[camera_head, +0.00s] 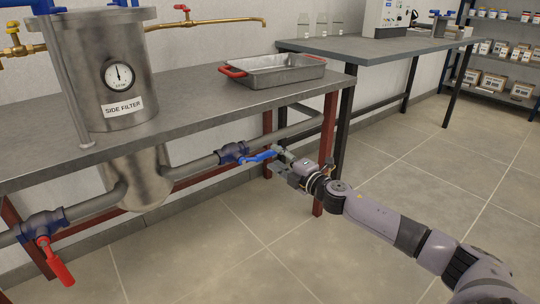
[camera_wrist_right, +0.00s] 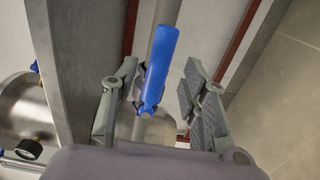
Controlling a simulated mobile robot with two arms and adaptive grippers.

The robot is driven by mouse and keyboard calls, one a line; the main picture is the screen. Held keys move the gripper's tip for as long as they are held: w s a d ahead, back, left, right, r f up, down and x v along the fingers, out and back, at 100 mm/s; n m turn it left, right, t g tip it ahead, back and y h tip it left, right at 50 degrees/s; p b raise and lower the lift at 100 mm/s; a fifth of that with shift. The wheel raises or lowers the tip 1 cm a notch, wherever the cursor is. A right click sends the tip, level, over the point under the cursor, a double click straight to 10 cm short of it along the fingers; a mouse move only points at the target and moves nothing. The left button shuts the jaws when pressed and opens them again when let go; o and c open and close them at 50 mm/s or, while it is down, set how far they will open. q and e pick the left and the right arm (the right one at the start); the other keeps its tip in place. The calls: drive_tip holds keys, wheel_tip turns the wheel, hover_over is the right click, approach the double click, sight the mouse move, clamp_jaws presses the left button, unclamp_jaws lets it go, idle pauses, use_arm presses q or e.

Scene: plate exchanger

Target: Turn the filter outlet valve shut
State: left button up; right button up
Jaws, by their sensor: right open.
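The side filter (camera_head: 103,75) is a steel vessel with a gauge, set through the bench. A valve with a blue lever (camera_head: 259,157) sits on the pipe right of it, below the bench. The lever points right, roughly along the pipe. My right gripper (camera_head: 283,161) is open at the lever's free end. In the right wrist view the blue lever (camera_wrist_right: 160,65) lies between the spread fingers, with a gap to the right finger; contact on the left is unclear. A second valve, with a red lever (camera_head: 57,265), is on the lower left pipe, its lever angled down. My left gripper is out of view.
The bench (camera_head: 200,95) overhangs the pipe, and a red bench leg (camera_head: 327,140) stands close to my right gripper. A metal tray (camera_head: 275,73) with red handles is on the bench. The tiled floor in front is clear.

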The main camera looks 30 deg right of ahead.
sight(272, 154)
drive_tip(key=shift+w+a, duration=0.2)
drive_tip(key=shift+w, duration=1.8)
drive_tip(key=shift+c, duration=0.5)
clamp_jaws()
